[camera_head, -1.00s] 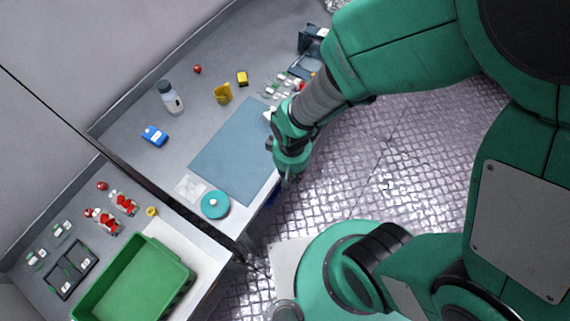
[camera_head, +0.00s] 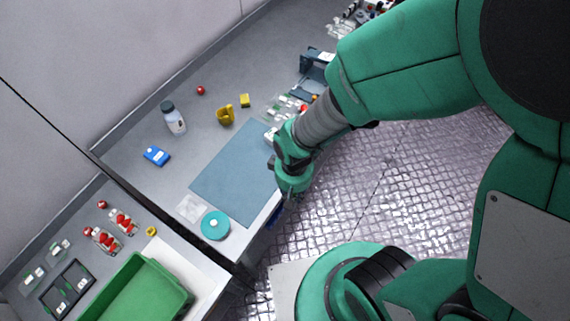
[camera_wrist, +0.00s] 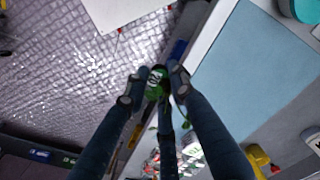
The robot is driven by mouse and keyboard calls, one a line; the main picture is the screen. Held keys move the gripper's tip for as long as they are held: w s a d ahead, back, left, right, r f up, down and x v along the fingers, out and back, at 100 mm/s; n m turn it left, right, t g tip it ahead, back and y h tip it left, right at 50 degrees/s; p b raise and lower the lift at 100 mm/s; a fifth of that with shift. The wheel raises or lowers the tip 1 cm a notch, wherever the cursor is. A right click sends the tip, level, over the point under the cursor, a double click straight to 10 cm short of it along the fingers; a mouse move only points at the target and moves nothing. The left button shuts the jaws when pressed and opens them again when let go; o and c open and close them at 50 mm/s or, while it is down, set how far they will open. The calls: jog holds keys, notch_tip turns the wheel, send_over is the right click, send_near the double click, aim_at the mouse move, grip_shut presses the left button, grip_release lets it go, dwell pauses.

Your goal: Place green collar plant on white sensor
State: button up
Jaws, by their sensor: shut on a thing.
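My gripper (camera_head: 292,196) hangs at the front edge of the grey bench, beside the blue-grey mat. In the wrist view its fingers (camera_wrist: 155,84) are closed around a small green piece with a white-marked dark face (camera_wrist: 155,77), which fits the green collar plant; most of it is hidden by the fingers. The held thing is above the floor by the bench edge and cannot be made out in the head view. A pale flat square (camera_head: 190,208) lies beside the mat corner, next to a round teal disc (camera_head: 215,225) with a white centre. I cannot tell which is the white sensor.
The mat (camera_head: 238,172) is bare. Behind it are a bottle (camera_head: 174,120), a blue box (camera_head: 157,155), a yellow holder (camera_head: 225,115) and a red ball (camera_head: 200,90). Small clear trays (camera_head: 287,105) stand near my arm. A green bin (camera_head: 138,290) is on the lower-left bench.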

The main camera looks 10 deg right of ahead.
aim_at(275, 135)
jog(key=w+d+r, duration=0.2)
jog(key=w+r, duration=0.2)
jog(key=w, duration=0.7)
jog(key=shift+d, duration=0.2)
jog(key=w+a, duration=0.1)
jog(key=w, duration=0.4)
jog(key=w+a+f, duration=0.1)
jog(key=w, duration=0.9)
jog(key=shift+w+a+f+b, duration=0.25)
jog(key=shift+w+a+b, duration=0.05)
jog(key=shift+a, duration=0.1)
jog(key=shift+f, duration=1.75)
jog(key=shift+f+b, duration=0.15)
jog(key=shift+b, duration=0.2)
